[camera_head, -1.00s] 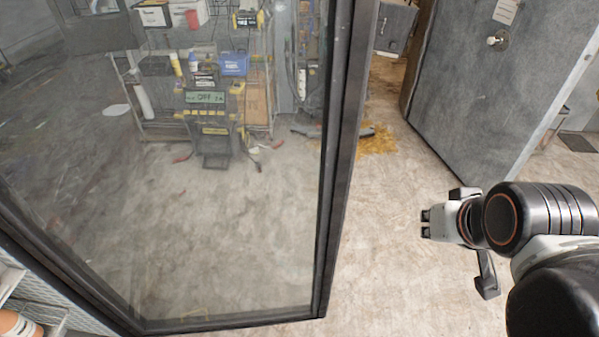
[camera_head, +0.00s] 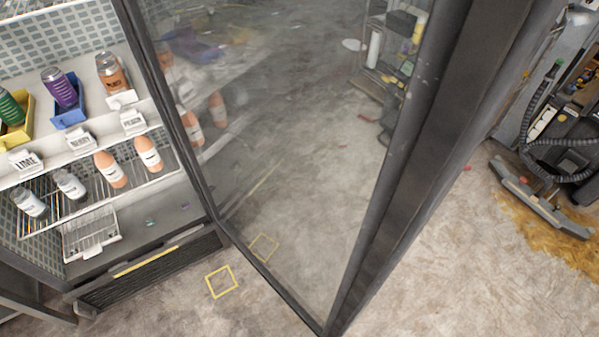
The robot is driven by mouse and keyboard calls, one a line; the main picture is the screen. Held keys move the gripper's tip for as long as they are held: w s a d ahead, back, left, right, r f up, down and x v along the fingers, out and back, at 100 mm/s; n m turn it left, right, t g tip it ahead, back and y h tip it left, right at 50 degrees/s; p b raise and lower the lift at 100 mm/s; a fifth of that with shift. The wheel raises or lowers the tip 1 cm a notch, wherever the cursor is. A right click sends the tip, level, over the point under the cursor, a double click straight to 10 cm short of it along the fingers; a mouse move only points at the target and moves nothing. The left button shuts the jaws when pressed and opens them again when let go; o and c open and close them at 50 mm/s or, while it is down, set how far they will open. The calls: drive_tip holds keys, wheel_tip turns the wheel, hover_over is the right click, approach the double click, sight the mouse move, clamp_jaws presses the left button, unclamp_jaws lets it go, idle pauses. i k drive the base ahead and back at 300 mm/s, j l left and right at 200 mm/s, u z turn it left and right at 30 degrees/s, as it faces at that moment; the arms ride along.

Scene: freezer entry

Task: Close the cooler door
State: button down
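The cooler door (camera_head: 385,200) is a glass panel in a dark frame. It stands open, swung out from the cooler, and its free edge is toward the right with a thick dark frame. The cooler (camera_head: 150,275) is at the left, with its shelves exposed. Its hinge-side frame runs down beside the shelves. My gripper is out of view, so its state and its distance from the door cannot be seen.
Shelves hold several bottles (camera_head: 110,168) and cans (camera_head: 60,88) in coloured trays. A yellow square (camera_head: 221,282) marks the floor below the cooler. A vacuum-like machine (camera_head: 560,150) stands at the right by a yellow-brown stain. Floor right of the door (camera_head: 450,270) is clear.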

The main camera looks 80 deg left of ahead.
sight(473, 55)
drive_tip(key=i+u, duration=0.4)
drive_tip(key=i+l+u, duration=0.2)
drive_tip(key=i+u, duration=0.45)
drive_tip(key=u, duration=0.25)
drive_tip(key=i+u, duration=0.2)
drive_tip(key=u, duration=0.3)
drive_tip(key=i+l+u, duration=0.1)
drive_tip(key=u, duration=0.35)
drive_tip(key=i+l+u, duration=0.15)
drive_tip(key=u, duration=0.3)
drive_tip(key=i+l+u, duration=0.15)
drive_tip(key=u, duration=0.3)
drive_tip(key=i+l+u, duration=0.1)
drive_tip(key=u, duration=0.3)
drive_tip(key=i+l+u, duration=0.2)
drive_tip(key=u, duration=0.2)
drive_tip(key=i+l+u, duration=0.15)
drive_tip(key=u, duration=0.25)
drive_tip(key=i+l+u, duration=0.1)
drive_tip(key=l+u, duration=0.15)
drive_tip(key=u, duration=0.15)
drive_tip(key=l+u, duration=0.25)
drive_tip(key=u, duration=0.15)
drive_tip(key=k+j+z, duration=0.25)
drive_tip(key=z, duration=0.15)
drive_tip(key=k+j+z, duration=0.35)
drive_tip(key=i+j, duration=0.05)
